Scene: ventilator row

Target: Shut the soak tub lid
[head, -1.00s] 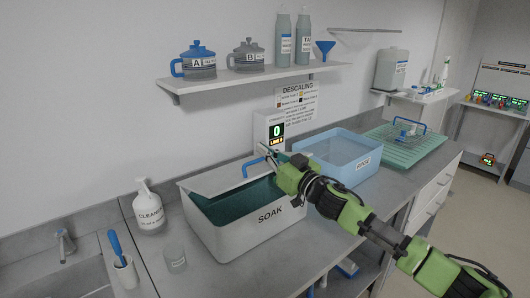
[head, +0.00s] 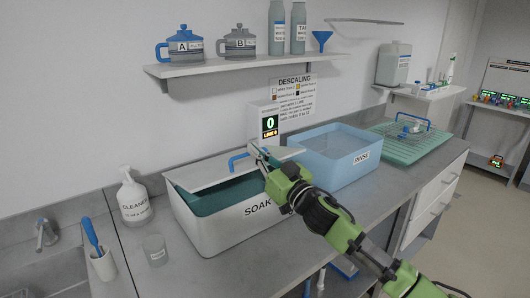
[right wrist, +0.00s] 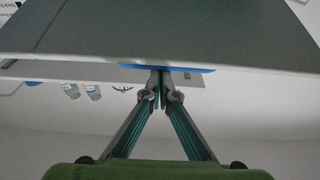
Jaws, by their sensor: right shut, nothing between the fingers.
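The soak tub (head: 215,235) is a white bin marked SOAK on the counter, with dark teal liquid inside. Its pale lid (head: 205,178) with a blue handle (head: 238,160) is tilted over the back of the tub. A gap along the front leaves the liquid showing. My right gripper (head: 257,150) is shut and empty at the lid's right end, beside the handle. In the right wrist view its fingertips (right wrist: 160,97) meet close to a large grey panel, probably the lid; contact is unclear. My left gripper is out of view.
A blue rinse tub (head: 345,175) and a green drying rack (head: 415,143) stand to the right. A display box (head: 263,125) is behind the lid. A cleaner bottle (head: 133,200), a clear cup (head: 155,250) and a brush holder (head: 103,265) stand left. A shelf (head: 240,66) hangs above.

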